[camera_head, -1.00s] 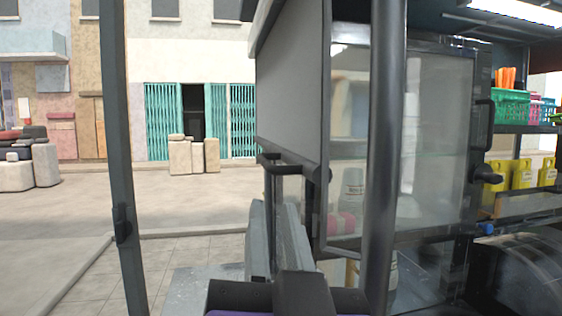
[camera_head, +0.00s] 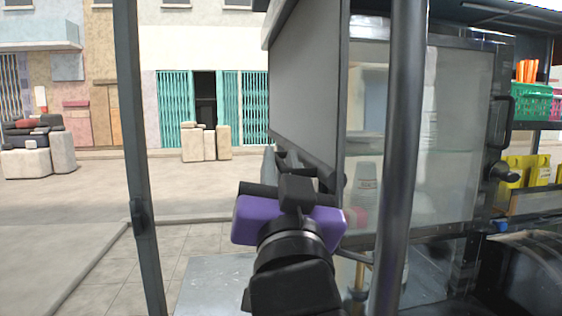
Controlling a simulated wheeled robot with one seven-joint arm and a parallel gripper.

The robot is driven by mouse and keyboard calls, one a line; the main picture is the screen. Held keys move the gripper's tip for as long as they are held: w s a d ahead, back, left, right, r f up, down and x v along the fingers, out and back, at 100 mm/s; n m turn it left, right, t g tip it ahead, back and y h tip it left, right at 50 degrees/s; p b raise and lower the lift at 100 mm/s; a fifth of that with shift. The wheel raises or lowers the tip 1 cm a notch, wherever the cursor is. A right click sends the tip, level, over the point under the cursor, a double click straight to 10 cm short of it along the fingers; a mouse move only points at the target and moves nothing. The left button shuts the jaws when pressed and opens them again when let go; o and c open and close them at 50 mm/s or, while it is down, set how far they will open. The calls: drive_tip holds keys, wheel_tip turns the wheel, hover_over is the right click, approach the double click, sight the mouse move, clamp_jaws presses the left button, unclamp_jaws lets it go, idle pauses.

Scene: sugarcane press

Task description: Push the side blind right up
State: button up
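The side blind (camera_head: 308,80) is a grey sheet hanging at the upper middle of the head view, with a dark bar (camera_head: 315,165) along its lower edge. It hangs partly down on the side of the stall. My gripper (camera_head: 283,160) is at the bottom bar, seen from behind, with a purple body and a dark wrist. Its fingers are mostly hidden behind its own body and overlap the bar in the picture. I cannot tell whether they touch it or how far apart they are.
A dark upright post (camera_head: 401,150) stands right of the blind, and a thinner post (camera_head: 138,170) stands at left. Behind the right post is a glass cabinet (camera_head: 450,140). A green basket (camera_head: 530,102) sits on a shelf at far right. A grey metal surface (camera_head: 215,285) lies below.

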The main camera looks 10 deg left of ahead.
clamp_jaws()
idle(1.4)
